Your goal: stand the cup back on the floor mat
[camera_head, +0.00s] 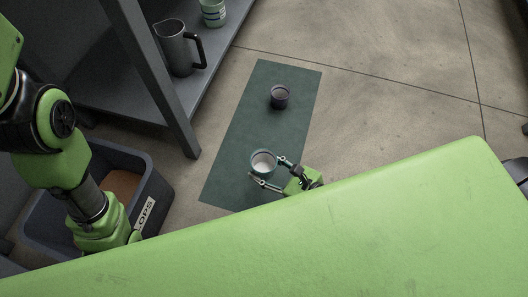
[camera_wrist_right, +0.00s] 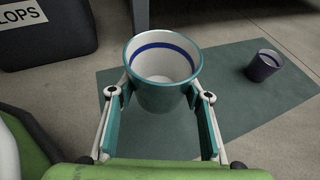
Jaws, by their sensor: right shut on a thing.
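The teal cup (camera_head: 264,160) has a white inside, with a blue band showing in the right wrist view (camera_wrist_right: 163,98). It is upright over the near part of the dark green floor mat (camera_head: 247,125). My right gripper (camera_head: 268,169) is shut on it, one finger on each side, as the right wrist view shows. The cup's base is hidden, so I cannot tell whether it touches the mat. My left arm comes in from the left over a bin; its gripper is hidden.
A dark cup (camera_head: 280,98) stands on the mat's far part. A grey shelf (camera_head: 108,92) on the left holds a jug (camera_head: 174,48) and a pale green striped container (camera_head: 213,13). A labelled dark bin (camera_head: 162,190) stands left of the mat. Floor right of the mat is clear.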

